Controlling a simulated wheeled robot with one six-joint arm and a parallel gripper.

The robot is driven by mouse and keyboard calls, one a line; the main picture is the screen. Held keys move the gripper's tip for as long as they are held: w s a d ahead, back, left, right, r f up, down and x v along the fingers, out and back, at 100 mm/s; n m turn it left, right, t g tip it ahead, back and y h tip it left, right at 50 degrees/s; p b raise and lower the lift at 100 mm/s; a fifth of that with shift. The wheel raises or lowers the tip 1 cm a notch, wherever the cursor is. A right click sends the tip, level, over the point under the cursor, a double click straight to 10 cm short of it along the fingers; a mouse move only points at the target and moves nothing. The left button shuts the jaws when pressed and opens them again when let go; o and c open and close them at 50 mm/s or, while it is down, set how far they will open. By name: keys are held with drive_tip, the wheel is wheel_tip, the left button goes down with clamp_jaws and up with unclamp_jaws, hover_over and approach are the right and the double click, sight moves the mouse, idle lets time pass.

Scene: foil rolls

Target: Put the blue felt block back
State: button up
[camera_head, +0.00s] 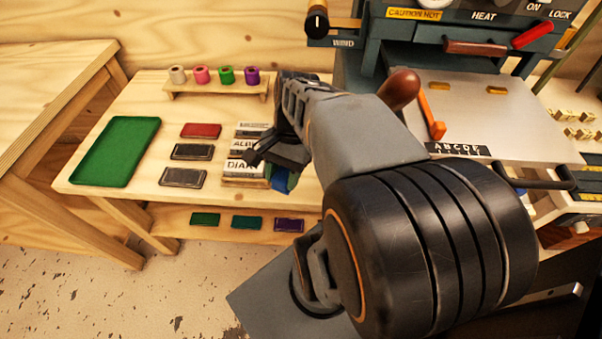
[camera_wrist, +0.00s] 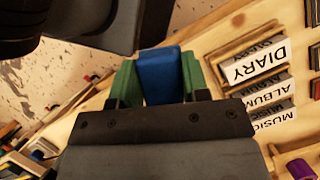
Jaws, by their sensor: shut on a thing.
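The blue felt block (camera_wrist: 161,75) shows in the wrist view, held between my jaws. Green pieces flank it closely on both sides; I cannot tell whether they are finger pads. My gripper (camera_wrist: 158,82) is shut on the block. In the head view my gripper (camera_head: 279,172) is just right of the labelled cards, at the front of the wooden table. There a small part of the blue block (camera_head: 280,180) shows under the jaws. My arm hides most of it, and I cannot tell whether it touches anything below.
The wooden table (camera_head: 110,205) bears a green tray (camera_head: 112,152), red (camera_head: 201,131) and dark flat pads, labelled cards (camera_head: 240,170) and a rack of coloured rolls (camera_head: 205,84). Coloured pads (camera_head: 247,223) lie on a lower shelf. A press machine (camera_head: 490,108) stands right.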

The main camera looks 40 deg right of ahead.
drive_tip(key=w+d+f, duration=0.2)
drive_tip(key=d+f, duration=0.1)
drive_tip(key=w+d+f+b, duration=0.1)
drive_tip(key=w+d+f, duration=0.1)
drive_tip(key=d, duration=0.1)
drive_tip(key=w+d+f+b, duration=0.1)
drive_tip(key=w+d+f, duration=0.1)
drive_tip(key=d+f, duration=0.1)
drive_tip(key=shift+w+d+f, duration=0.2)
drive_tip(key=shift+d+f, duration=0.1)
drive_tip(key=shift+d, duration=0.25)
drive_tip(key=shift+w+d+f, duration=0.1)
drive_tip(key=shift+d+f, duration=0.05)
drive_tip(key=shift+f, duration=0.1)
drive_tip(key=shift+f+b, duration=0.45)
drive_tip(key=shift+f, duration=1.15)
drive_tip(key=shift+f, duration=0.15)
drive_tip(key=o, duration=0.8)
drive_tip(key=shift+o, duration=0.2)
